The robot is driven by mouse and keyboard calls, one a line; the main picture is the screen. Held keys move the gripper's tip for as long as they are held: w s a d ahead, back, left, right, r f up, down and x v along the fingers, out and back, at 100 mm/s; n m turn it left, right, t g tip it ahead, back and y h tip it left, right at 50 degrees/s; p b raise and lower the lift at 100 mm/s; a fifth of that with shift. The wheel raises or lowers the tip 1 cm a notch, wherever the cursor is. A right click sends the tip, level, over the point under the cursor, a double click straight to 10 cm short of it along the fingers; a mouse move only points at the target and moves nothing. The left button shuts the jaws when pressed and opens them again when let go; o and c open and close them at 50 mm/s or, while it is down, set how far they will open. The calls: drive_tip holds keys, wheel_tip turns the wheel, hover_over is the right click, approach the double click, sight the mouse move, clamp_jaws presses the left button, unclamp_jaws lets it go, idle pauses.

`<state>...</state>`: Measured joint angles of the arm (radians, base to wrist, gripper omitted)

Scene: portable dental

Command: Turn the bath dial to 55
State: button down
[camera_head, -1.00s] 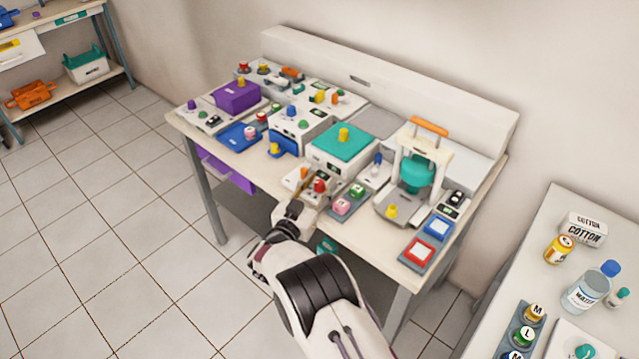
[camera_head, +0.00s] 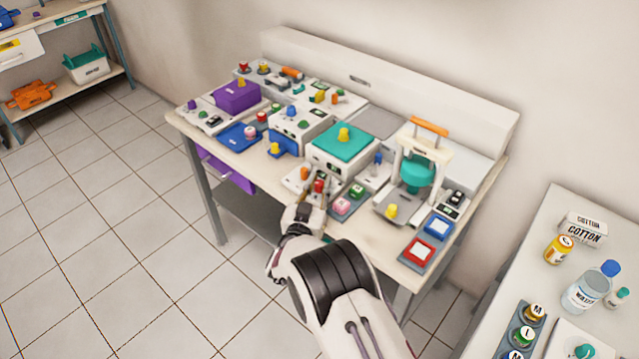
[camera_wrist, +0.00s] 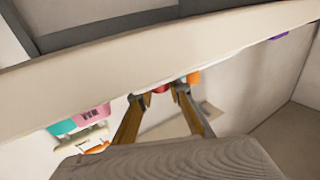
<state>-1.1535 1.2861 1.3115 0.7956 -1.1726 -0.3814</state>
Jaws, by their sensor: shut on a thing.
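A small white control box (camera_head: 294,184) stands at the table's front edge, before the teal-lidded bath (camera_head: 325,164). It carries an orange knob (camera_head: 305,174) and a red dial (camera_head: 319,186). My gripper (camera_head: 320,194) is at the red dial from the front, shut on it. In the wrist view, the fingertips of my gripper (camera_wrist: 160,91) are on either side of the red dial (camera_wrist: 160,88), with the orange knob (camera_wrist: 193,77) just to the right. The dial's reading is too small to make out.
Pink (camera_head: 342,205) and green (camera_head: 356,191) buttons sit close on the right of my gripper. A blue holder (camera_head: 283,143) is to the left. A teal press with an orange handle (camera_head: 430,126) stands farther right. The floor at left is clear.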

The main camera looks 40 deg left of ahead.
drive_tip(key=shift+w+r+n+g+y, duration=0.1)
drive_tip(key=shift+r+n+g+y, duration=0.05)
drive_tip(key=shift+n+g+y, duration=0.55)
drive_tip(key=c, duration=1.8)
unclamp_jaws()
drive_tip(key=shift+c, duration=0.2)
drive_tip(key=shift+m+t+h, duration=1.1)
drive_tip(key=shift+m+h, duration=0.3)
drive_tip(key=shift+h, duration=0.3)
drive_tip(key=shift+m+h, duration=0.3)
drive_tip(key=shift+h, duration=0.2)
